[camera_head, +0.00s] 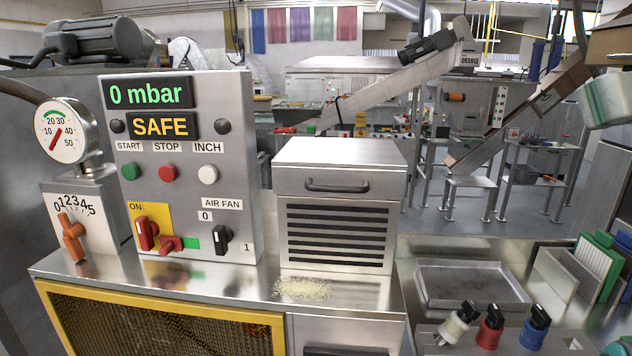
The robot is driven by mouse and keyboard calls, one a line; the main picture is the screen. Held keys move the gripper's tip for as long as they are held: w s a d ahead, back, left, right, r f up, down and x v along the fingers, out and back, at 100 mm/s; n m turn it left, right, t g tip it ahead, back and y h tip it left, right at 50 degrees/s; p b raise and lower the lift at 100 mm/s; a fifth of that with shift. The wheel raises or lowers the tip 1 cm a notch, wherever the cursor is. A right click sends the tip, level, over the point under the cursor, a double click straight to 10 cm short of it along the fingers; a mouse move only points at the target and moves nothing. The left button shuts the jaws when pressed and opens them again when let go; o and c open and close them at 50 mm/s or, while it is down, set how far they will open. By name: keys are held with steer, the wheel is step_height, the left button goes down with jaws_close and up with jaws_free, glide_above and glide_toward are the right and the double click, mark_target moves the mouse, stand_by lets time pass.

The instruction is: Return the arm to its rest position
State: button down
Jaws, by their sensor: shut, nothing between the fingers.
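My gripper and arm are not in view. The grey control panel (188,215) stands on the metal bench at the left. Its upper display (150,94) reads 0 mbar in green and its lower display (162,126) reads SAFE in yellow. Green, red and white buttons sit below, marked START, STOP and INCH. A red switch (147,233) is on a yellow plate marked ON. The black AIR FAN knob (222,240) sits between the marks 0 and 1; its exact setting is hard to tell.
A metal box with a handle and slats (340,165) stands right of the panel, with pale crumbs (302,288) before it. A round gauge (66,130) and orange lever (72,236) are at left. A tray (470,305) and coloured-collar knobs (490,327) are at right.

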steer(key=w+d+f+m+t+y, duration=0.25)
steer(key=w+f+m+t, duration=0.95)
steer(key=w+f, duration=0.6)
step_height(320, 180, down, 22)
steer(key=w+f+m+t+h, duration=0.1)
steer(key=w+m+t+h, duration=0.1)
steer(key=m+t+h, duration=0.65)
steer(key=s+f+g+h, duration=0.5)
steer(key=s+f+h, duration=0.5)
steer(key=s+f, duration=0.65)
steer(key=s+a+f+n+g, duration=0.1)
steer(key=s+n, duration=0.3)
steer(key=s, duration=0.7)
steer(key=s+a+f+n+g, duration=0.1)
steer(key=s+n, duration=0.4)
steer(key=s, duration=0.6)
steer(key=shift+s+a+f, duration=0.25)
steer(key=shift+a+f, duration=0.4)
steer(key=shift+f, duration=0.15)
